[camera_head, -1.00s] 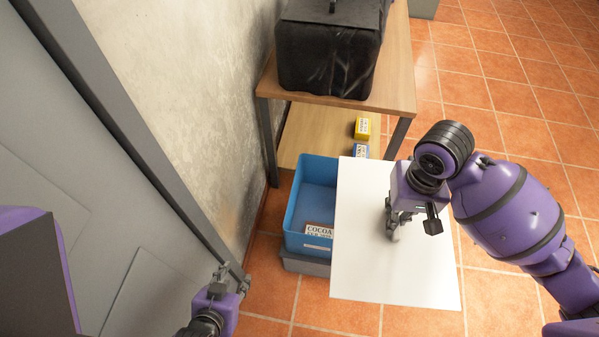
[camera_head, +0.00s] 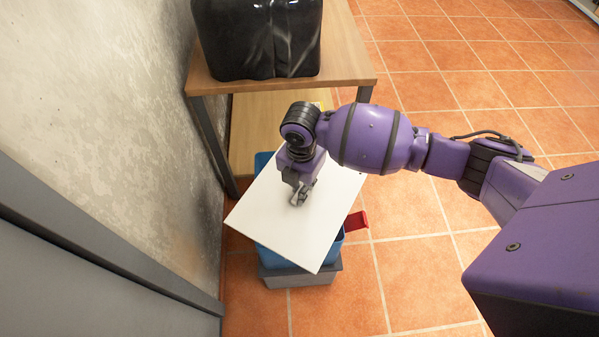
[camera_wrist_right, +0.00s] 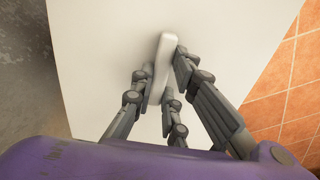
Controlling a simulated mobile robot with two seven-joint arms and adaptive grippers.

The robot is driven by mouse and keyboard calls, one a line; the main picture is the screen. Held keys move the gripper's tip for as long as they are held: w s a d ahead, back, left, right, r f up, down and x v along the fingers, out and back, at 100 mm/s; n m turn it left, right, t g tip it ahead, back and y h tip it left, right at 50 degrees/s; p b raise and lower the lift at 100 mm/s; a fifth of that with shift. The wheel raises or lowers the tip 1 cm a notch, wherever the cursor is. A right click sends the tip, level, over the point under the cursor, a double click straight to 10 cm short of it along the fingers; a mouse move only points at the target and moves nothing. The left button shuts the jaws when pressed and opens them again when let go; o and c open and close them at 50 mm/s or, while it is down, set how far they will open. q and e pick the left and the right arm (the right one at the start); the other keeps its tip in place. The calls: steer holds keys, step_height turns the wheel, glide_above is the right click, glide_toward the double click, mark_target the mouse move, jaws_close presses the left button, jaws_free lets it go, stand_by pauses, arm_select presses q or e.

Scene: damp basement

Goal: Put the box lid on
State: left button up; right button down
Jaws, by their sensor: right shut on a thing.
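The white box lid (camera_head: 262,217) is a flat square panel above the blue box (camera_head: 272,258), turned at an angle to it. Blue shows at the lid's far corner and under its near edges. Whether the lid touches the rim I cannot tell. My right gripper (camera_head: 301,196) is shut on the lid's pale handle (camera_wrist_right: 160,68); in the right wrist view the fingers (camera_wrist_right: 166,85) close around it over the lid (camera_wrist_right: 100,45). The lid hides the box's inside. My left gripper is out of view.
The blue box stands on a grey base (camera_head: 300,278) on the tiled floor. A red piece (camera_head: 356,222) sticks out at the box's right. A wooden table (camera_head: 345,60) with a black bag (camera_head: 257,40) stands behind. A wall (camera_head: 110,120) is close on the left. Floor at right is clear.

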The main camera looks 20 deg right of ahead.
steer(key=w+f+n, duration=0.1)
steer(key=w+n+b, duration=0.1)
steer(key=w+n, duration=0.1)
steer(key=w+f+n+b, duration=0.1)
steer(key=n, duration=0.1)
steer(key=shift+w+d+f, duration=0.2)
steer(key=shift+w+f, duration=0.15)
steer(key=shift+w+f+n+b, duration=0.1)
steer(key=shift+w+n+b, duration=0.2)
steer(key=shift+w+n, duration=0.4)
steer(key=shift+s, duration=0.1)
steer(key=shift+d+r+p, duration=0.1)
steer(key=shift+r+p, duration=0.1)
steer(key=shift+p, duration=0.15)
step_height(320, 180, down, 4)
steer(key=shift+f+b, duration=0.1)
steer(key=shift+b, duration=0.8)
